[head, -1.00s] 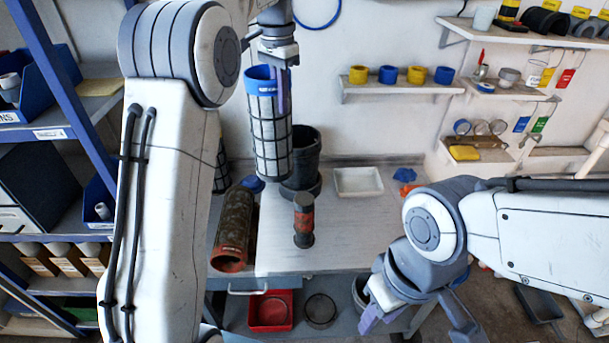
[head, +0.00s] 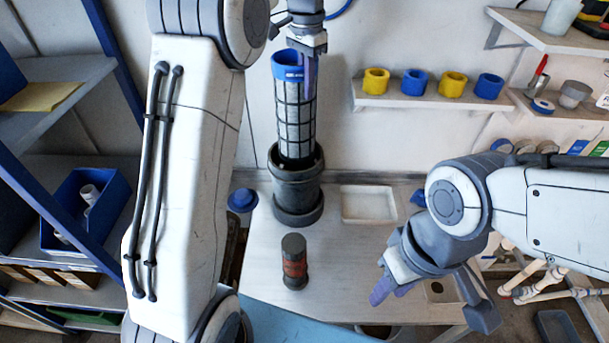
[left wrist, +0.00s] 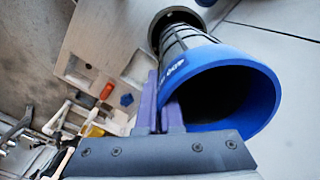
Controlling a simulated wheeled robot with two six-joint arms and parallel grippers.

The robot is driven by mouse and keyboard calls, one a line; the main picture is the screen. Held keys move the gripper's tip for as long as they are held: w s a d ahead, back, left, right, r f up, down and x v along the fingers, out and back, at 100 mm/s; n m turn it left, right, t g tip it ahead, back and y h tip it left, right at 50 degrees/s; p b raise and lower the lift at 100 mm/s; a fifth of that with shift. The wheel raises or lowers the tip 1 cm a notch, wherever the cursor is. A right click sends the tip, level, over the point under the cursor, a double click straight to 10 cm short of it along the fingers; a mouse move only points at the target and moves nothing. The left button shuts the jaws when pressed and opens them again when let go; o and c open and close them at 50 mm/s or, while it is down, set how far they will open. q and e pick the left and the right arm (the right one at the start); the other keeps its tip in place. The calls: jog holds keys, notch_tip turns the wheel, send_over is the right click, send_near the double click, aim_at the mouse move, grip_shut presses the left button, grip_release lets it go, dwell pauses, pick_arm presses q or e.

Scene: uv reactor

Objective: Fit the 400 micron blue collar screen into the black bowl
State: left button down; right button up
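The blue collar screen, a grey mesh cylinder in a black grid (head: 295,115) with a blue collar, hangs upright from my left gripper (head: 307,80). That gripper is shut on the collar's wall; the purple fingers (left wrist: 158,105) and blue collar (left wrist: 250,95) show in the left wrist view. The black bowl (head: 296,195) stands upright on the table, directly below the screen. The screen's lower end is at the bowl's mouth and looks just inside it; its depth is unclear. My right gripper (head: 430,292) is open and empty over the table's right front.
A dark cylinder with a red-brown band (head: 293,262) stands in front of the bowl. A white tray (head: 368,205) lies to its right and a blue cap (head: 242,200) to its left. A wall shelf (head: 425,100) holds yellow and blue collars.

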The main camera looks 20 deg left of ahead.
aim_at(305, 153)
pick_arm(q)
notch_tip(305, 153, down, 20)
jog(key=p, duration=0.3)
jog(key=shift+a+r, duration=0.15)
jog(key=shift+r, duration=0.1)
notch_tip(305, 153, down, 4)
jog(key=shift+p, duration=0.85)
jog(key=shift+f, duration=0.3)
jog(key=c, duration=1.4)
grip_release()
jog(key=shift+o, duration=0.3)
